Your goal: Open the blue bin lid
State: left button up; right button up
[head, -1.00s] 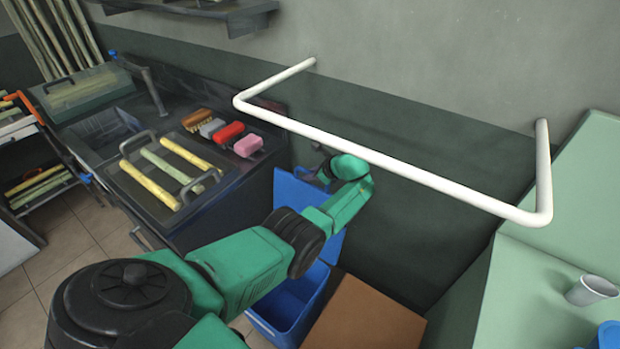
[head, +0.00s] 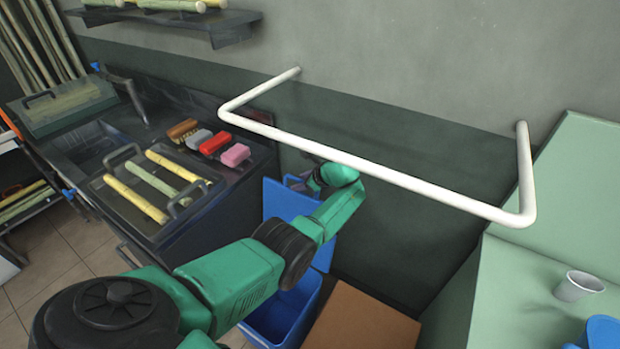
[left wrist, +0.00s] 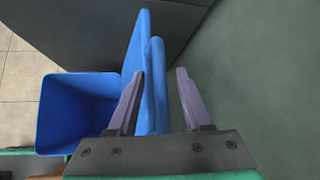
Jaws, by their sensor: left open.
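The blue bin (head: 285,318) stands on the floor beside the dark counter, its top open, partly hidden behind my left arm in the head view. Its blue lid (head: 278,206) stands up steeply at the back of the bin. In the left wrist view, the open bin (left wrist: 78,112) is at the left and the raised lid (left wrist: 157,88) shows nearly edge-on. My left gripper (left wrist: 158,98) is open, with its purple fingers on either side of the lid's edge. In the head view, the left gripper (head: 298,184) is at the lid's upper part, mostly hidden. My right gripper is not in view.
A white rail (head: 375,176) juts from the wall above my left wrist. A brown box (head: 362,322) stands right of the bin. The counter (head: 235,176) holds a tray of cane and several brushes or sponges. A pale green surface (head: 510,300) with a cup is at the right.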

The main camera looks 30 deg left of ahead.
pick_arm(q)
jog(key=p+v, duration=0.1)
jog(key=v, duration=0.4)
jog(key=shift+d+r+p, duration=0.2)
jog(key=shift+r+p, duration=0.1)
jog(key=shift+r, duration=0.05)
jog(key=v, duration=0.8)
jog(key=shift+b, duration=0.3)
jog(key=shift+d, duration=0.1)
